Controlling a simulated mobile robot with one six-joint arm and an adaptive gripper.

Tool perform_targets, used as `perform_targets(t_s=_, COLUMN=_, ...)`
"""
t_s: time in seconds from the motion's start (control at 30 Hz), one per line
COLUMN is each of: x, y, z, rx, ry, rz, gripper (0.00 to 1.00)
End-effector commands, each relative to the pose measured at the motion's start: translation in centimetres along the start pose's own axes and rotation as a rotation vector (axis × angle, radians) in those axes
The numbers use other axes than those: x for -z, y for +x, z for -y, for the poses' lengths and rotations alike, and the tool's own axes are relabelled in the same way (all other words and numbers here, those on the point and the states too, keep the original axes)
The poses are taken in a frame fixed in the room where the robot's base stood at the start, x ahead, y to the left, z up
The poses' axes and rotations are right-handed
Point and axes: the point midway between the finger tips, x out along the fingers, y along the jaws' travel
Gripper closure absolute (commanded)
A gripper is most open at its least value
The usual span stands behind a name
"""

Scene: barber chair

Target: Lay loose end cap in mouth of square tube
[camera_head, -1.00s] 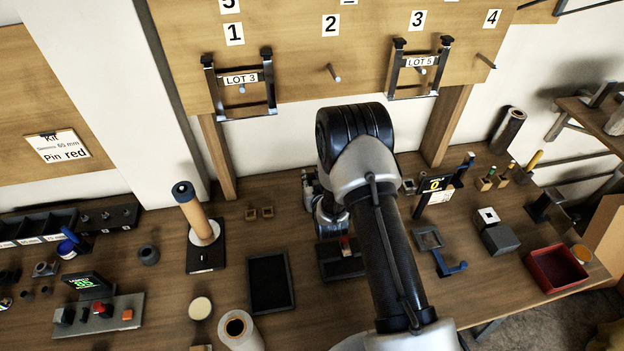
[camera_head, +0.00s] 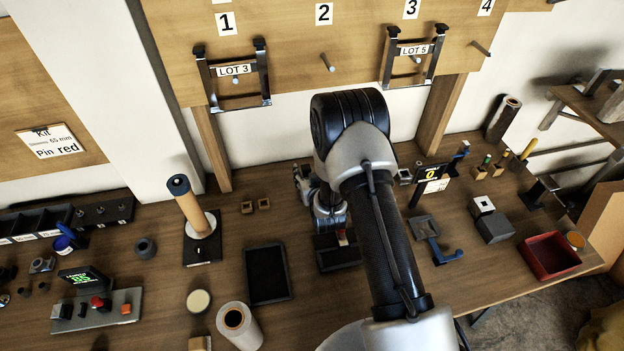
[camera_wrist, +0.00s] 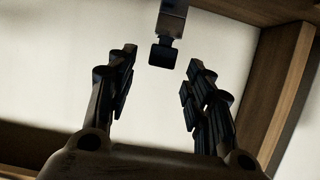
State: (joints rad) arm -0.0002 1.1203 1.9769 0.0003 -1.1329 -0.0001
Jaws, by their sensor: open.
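My gripper (camera_head: 302,180) is low in front of the wall, partly hidden by my arm. In the wrist view my gripper (camera_wrist: 158,90) has its two dark fingers apart, with nothing between their tips. Just past the fingertips, a metal bar comes down from the top edge, with a black square end piece (camera_wrist: 164,54) on it. I cannot tell whether that is an end cap. Two metal frames, LOT 3 (camera_head: 266,78) and LOT 5 (camera_head: 390,70), hang on the board with black pieces on their upper ends. I cannot clearly pick out a loose end cap.
A dark tray (camera_head: 250,274) lies on the bench (camera_head: 165,300). A roller stands on a black base (camera_head: 190,252) to its left. A dark block (camera_head: 345,255) sits below my gripper. A grey box (camera_head: 495,229) and a red bin (camera_head: 571,267) are at the right.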

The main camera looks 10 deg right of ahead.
Motion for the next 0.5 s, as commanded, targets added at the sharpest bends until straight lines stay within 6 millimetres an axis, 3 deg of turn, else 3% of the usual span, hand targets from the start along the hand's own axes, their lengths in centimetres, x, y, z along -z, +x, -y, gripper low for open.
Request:
perform_targets(t_s=0.3, x=0.0, y=-6.7, z=0.0, rx=0.0, ry=0.0, rz=0.002, gripper=0.53)
perform_targets(t_s=0.5, x=0.0, y=-9.7, z=0.0, rx=0.0, ry=0.0, rz=0.0, gripper=0.53)
